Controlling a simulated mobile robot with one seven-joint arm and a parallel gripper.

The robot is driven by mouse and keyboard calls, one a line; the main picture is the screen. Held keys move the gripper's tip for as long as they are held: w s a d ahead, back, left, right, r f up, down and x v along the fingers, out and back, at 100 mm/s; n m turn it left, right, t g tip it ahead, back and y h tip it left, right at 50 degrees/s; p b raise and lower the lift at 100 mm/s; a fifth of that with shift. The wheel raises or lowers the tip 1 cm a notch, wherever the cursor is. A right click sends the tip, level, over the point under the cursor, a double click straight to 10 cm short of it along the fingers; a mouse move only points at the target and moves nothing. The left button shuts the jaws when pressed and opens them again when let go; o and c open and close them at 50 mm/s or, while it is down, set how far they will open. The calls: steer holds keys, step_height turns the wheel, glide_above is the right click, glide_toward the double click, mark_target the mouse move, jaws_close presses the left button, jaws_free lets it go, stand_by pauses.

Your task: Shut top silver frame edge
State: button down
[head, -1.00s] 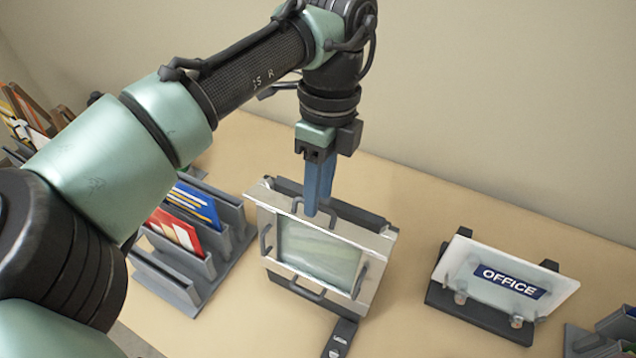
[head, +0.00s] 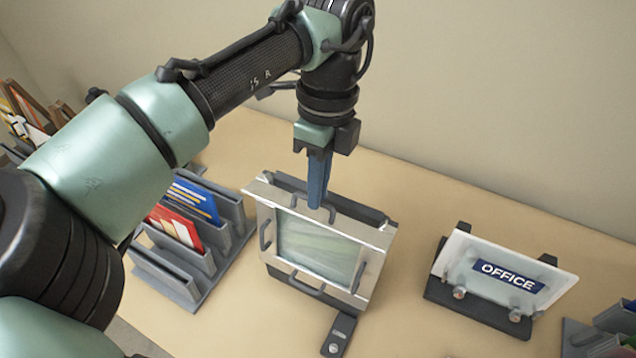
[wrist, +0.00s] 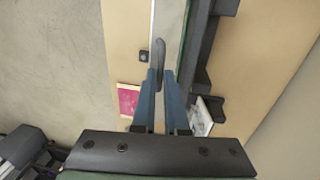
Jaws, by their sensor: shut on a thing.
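The framed unit stands on the table in the middle of the head view, with a silver frame around a clear, pale panel (head: 318,252). Its top silver frame edge (head: 358,232) runs along the upper side and carries a dark handle. My gripper (head: 316,205) points down at this edge, its blue fingers shut on the top handle. In the wrist view the dark handle (wrist: 159,55) lies between the blue fingertips (wrist: 161,75). The fingers partly hide the handle in the head view. Other dark handles sit on the left, right and bottom frame edges.
A grey rack (head: 205,262) with red and blue cards stands close at left. An OFFICE sign (head: 508,278) on a dark stand is at right. A small dark plate (head: 339,335) lies in front of the unit. Table between unit and sign is clear.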

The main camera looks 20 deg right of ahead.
mark_target(312, 218)
steer(key=shift+s+a+f+t+h+b, duration=0.25)
steer(key=shift+t+h+b, duration=0.15)
steer(key=shift+h+b, duration=0.1)
steer(key=shift+s+a+f+t+h+b, duration=0.15)
steer(key=shift+a+f+t+h+b, duration=0.1)
steer(key=shift+t+h+b, duration=0.2)
steer(key=h+b, duration=0.1)
steer(key=b, duration=0.1)
steer(key=a+f+t+h+b, duration=0.1)
steer(key=shift+s+t+b, duration=0.25)
steer(key=shift+s+b, duration=0.1)
steer(key=shift+s, duration=0.05)
step_height(312, 218, down, 7)
steer(key=s+a+t+h+b, duration=0.1)
steer(key=t+h+b, duration=0.8)
steer(key=b, duration=2.4)
steer(key=shift+s+a+h, duration=0.2)
steer(key=shift+a+h, duration=0.3)
steer(key=shift+h, duration=0.75)
steer(key=shift+r+b, duration=0.15)
steer(key=shift+b, duration=0.15)
